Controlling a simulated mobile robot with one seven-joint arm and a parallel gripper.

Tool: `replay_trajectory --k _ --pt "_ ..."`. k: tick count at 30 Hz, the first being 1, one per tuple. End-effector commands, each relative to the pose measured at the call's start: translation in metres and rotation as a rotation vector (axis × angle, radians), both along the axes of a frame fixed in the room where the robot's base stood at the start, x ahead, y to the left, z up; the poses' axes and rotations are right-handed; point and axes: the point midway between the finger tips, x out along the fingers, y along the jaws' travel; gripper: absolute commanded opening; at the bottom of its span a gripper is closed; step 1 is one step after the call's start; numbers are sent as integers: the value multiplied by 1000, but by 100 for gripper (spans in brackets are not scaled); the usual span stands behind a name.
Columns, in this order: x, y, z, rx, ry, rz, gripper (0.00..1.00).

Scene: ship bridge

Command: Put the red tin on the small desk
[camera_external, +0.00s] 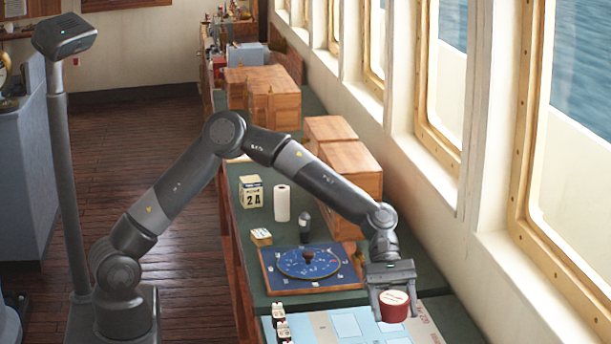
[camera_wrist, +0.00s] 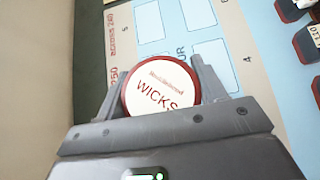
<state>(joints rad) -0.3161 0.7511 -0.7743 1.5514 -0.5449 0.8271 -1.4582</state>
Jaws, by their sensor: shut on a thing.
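The red tin (camera_external: 394,307) has a white lid with "WICKS" lettering, which shows in the wrist view (camera_wrist: 160,88). My gripper (camera_external: 395,300) is shut on it, with one finger on each side. The tin is over the light blue printed sheet (camera_external: 350,325) at the near end of the long green-topped counter. I cannot tell whether the tin touches the sheet. No small desk can be made out with certainty; a grey-blue cabinet (camera_external: 30,165) stands at the left edge.
A blue dial board (camera_external: 310,280) lies on the counter beside my arm. Behind it stand a white roll (camera_external: 282,203), a dark bottle (camera_external: 304,226) and a "2A" box (camera_external: 251,191). Wooden boxes (camera_external: 350,165) line the window side. The wooden floor (camera_external: 130,140) is clear.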

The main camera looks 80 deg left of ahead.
Motion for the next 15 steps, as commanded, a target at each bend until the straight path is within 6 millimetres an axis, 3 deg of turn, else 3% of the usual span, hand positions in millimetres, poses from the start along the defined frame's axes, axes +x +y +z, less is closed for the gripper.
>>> replay_trajectory --k 15 --pt "0 0 -52 -1 2 3 34"
